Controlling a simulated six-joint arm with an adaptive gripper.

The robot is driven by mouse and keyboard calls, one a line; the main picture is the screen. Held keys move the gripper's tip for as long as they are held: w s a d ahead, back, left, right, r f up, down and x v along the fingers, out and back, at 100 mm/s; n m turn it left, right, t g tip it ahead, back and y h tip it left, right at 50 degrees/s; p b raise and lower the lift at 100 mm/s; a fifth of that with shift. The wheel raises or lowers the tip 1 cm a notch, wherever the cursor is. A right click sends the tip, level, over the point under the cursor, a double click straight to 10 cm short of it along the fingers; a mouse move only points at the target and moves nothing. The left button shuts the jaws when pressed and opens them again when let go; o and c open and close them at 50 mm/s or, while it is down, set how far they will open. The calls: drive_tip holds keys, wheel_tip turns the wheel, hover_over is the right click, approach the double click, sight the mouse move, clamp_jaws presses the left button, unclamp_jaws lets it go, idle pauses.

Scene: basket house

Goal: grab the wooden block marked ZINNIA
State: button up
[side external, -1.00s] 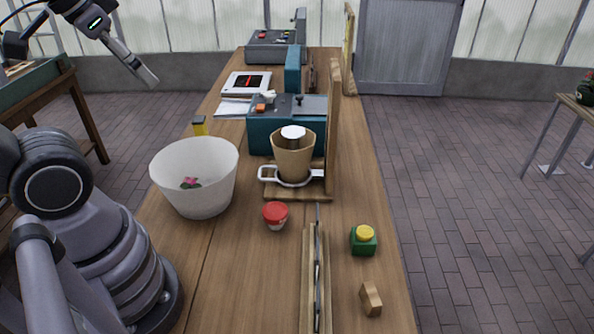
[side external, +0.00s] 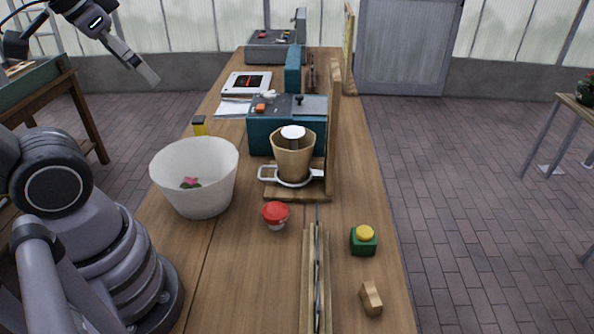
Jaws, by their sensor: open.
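A small wooden block (side external: 371,298) lies at the near right of the wooden table, right of a long wooden rail. No lettering can be read on it, so I cannot tell whether it is marked ZINNIA. My gripper (side external: 148,76) is at the upper left, raised and far from the block. Its jaws are open, and nothing shows between them.
A white bucket (side external: 190,180) with a pink flower inside stands at left. A red-lidded jar (side external: 275,215), a wooden cup on a stand (side external: 292,160) and a green box with a yellow button (side external: 363,241) are nearby. The long rail (side external: 306,285) runs left of the block.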

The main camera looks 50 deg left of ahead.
drive_tip(key=w+d+m+g, duration=0.1)
drive_tip(key=w+d, duration=0.2)
drive_tip(key=w, duration=0.3)
drive_tip(key=m+g, duration=0.5)
hover_over(376, 293)
drive_tip(key=a, duration=0.1)
wheel_tip(376, 293, down, 26)
drive_tip(key=f, duration=0.9)
drive_tip(key=shift+s+d, duration=0.15)
drive_tip(key=shift+d, duration=0.05)
drive_tip(key=f, duration=0.5)
drive_tip(key=shift+d+f, duration=0.25)
drive_tip(key=shift+f, duration=0.1)
drive_tip(key=c, duration=1)
